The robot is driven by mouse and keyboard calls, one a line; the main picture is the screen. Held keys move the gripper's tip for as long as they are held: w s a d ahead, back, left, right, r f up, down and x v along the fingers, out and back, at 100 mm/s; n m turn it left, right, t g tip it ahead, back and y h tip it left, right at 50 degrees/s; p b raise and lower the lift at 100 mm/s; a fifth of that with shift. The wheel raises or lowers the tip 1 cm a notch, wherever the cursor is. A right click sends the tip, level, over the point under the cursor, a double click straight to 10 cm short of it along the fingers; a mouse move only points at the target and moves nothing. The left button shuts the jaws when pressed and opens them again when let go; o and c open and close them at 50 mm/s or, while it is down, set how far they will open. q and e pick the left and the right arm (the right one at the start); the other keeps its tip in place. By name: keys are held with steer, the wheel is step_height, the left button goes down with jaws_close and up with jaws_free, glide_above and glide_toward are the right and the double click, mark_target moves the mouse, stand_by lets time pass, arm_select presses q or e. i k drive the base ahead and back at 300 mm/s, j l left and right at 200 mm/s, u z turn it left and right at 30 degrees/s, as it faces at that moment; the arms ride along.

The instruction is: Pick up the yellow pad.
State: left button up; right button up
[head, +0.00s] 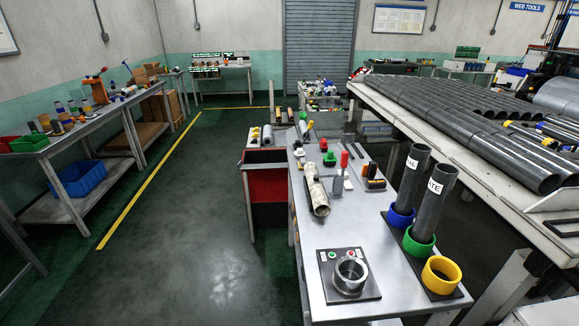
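A thick yellow ring-shaped cup (428,271) stands open and empty at the front right of the near metal table, on a dark base strip. It is the largest yellow thing on this table. I cannot make out a flat yellow pad for sure. A small yellow item (254,133) is at the far left end of the table group, too small to identify. Neither of my grippers is in the head view.
The metal table (322,232) also holds a green cup (418,246) and a blue cup (401,219) with upright dark tubes, a button panel (328,272) with a metal ring, and a pale roll (318,196). A pipe rack (470,140) stands right. The left floor is clear.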

mark_target(302, 164)
steer(key=i+j, duration=0.15)
steer(key=j, duration=0.2)
steer(key=i+j, duration=0.15)
steer(key=j, duration=0.2)
steer(key=i+j, duration=0.15)
steer(key=j, duration=0.2)
steer(key=i+j, duration=0.15)
steer(key=j, duration=0.15)
steer(key=i+j, duration=0.2)
steer(key=j, duration=0.15)
steer(key=z, duration=0.05)
